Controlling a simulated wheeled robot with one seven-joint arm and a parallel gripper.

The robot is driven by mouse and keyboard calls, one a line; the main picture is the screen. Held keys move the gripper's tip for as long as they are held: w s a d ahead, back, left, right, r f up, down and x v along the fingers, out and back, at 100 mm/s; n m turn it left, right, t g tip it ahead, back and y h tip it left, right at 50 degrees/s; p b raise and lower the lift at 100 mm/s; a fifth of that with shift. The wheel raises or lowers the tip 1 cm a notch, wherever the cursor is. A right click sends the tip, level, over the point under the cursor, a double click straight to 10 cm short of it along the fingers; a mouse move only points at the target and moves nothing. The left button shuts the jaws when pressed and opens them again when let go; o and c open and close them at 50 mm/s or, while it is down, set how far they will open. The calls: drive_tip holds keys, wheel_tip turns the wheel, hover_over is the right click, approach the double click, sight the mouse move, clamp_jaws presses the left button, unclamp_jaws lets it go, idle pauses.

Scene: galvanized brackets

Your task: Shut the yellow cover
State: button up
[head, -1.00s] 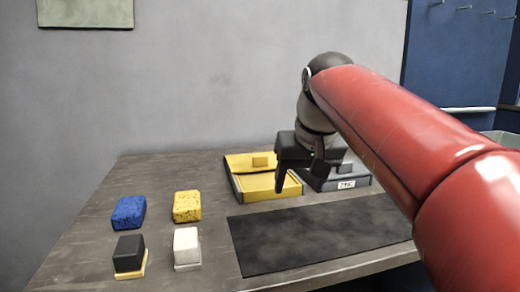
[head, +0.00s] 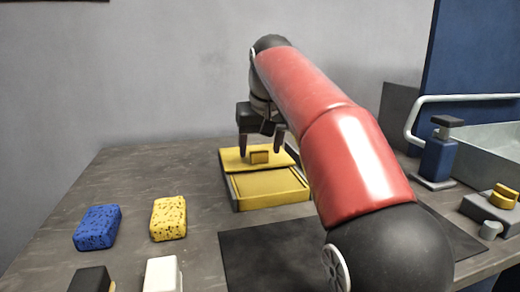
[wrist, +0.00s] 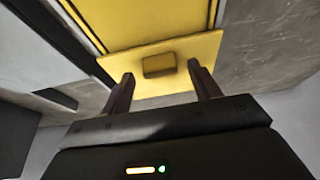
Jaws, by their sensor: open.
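The yellow cover (head: 232,160) is a flat panel with a small block handle (head: 259,157), at the back edge of a low yellow box (head: 270,188) with grey sides. My gripper (head: 261,147) is open over the cover's back part. In the wrist view the handle (wrist: 159,65) of the cover (wrist: 190,48) appears between the two open fingers (wrist: 160,72), without visible contact. My arm hides part of the area right of the box.
A blue sponge (head: 97,228) and a yellow sponge (head: 168,218) lie at left, with a black block (head: 91,279) and a white block (head: 162,274) in front. A dark mat (head: 265,262) lies before the box. A blue dispenser (head: 438,155) stands at right by a basin (head: 490,140).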

drive_tip(key=shift+x, duration=0.75)
